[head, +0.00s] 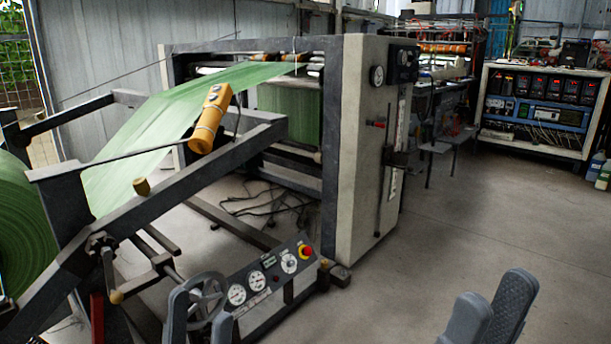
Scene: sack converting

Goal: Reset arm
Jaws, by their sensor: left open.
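My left gripper (203,312) is at the bottom edge, left of centre. Its grey fingers are apart, with the handwheel of the machine showing behind them. No held object shows between them. My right gripper (494,308) is at the bottom edge, right of centre. Its two fingers stand apart over the bare floor, and nothing shows between them. Both wrists are cut off by the frame.
A sack machine (367,180) stands at centre, fed by green sheet (150,122) from a large roll (22,228). A gauge panel (268,284) with a red button (305,251) is near my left gripper. An electrical rack (540,112) stands back right.

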